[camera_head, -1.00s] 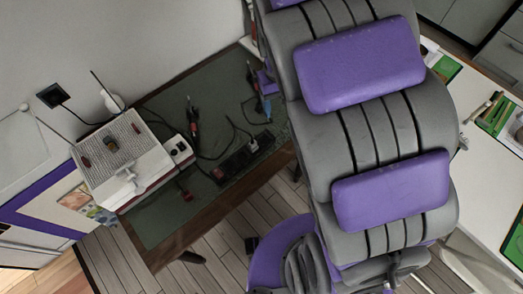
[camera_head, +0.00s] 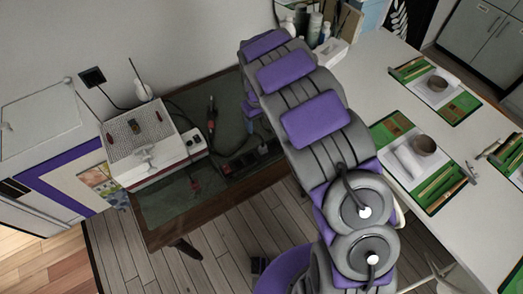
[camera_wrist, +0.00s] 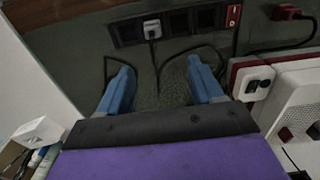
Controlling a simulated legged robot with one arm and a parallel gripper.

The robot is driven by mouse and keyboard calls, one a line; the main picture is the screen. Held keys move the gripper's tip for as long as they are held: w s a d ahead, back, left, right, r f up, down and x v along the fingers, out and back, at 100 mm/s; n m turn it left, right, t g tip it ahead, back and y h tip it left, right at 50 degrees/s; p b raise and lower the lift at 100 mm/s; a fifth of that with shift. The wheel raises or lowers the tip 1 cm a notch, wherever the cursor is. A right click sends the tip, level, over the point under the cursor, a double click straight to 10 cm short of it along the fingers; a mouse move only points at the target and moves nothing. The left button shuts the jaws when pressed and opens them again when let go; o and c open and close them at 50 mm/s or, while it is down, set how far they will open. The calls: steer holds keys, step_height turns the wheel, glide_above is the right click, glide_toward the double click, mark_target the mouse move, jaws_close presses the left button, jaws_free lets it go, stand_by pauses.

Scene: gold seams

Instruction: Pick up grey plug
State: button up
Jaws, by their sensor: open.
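The grey plug (camera_wrist: 152,29) sits in a dark power strip (camera_wrist: 208,18) near the top of the wrist view, with a dark cord hanging down from it. My gripper (camera_wrist: 159,64) is open, with its two blue fingers apart and nothing between them but the dark green tabletop and the cord. The plug lies beyond the fingertips, roughly in line with the gap. In the head view, the strip (camera_head: 240,163) shows on the green-topped table (camera_head: 165,205), partly behind my arm. My arm largely hides my gripper there.
A white and red device (camera_head: 147,140) with an antenna stands at the table's left; it also shows in the wrist view (camera_wrist: 293,100). A red plug (camera_wrist: 287,12) and cords lie near the strip. A white table (camera_head: 375,80) with green mats stands at right.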

steer(key=b, duration=0.2)
glide_above(263, 146)
steer(key=f, duration=0.9)
steer(key=shift+d+f, duration=0.25)
steer(key=shift+f, duration=0.05)
steer(key=shift+a+f, duration=0.6)
steer(key=shift+f, duration=0.25)
steer(key=f, duration=0.1)
steer(key=f+b, duration=0.1)
steer(key=f, duration=0.1)
steer(key=shift+d+f, duration=0.25)
steer(key=shift+d, duration=0.1)
steer(key=shift+d+f, duration=0.3)
steer(key=shift+f, duration=0.05)
steer(key=shift+a, duration=0.45)
steer(key=c, duration=0.5)
steer(key=shift+d, duration=0.3)
steer(key=c, duration=0.6)
steer(key=shift+a, duration=0.1)
jaws_close()
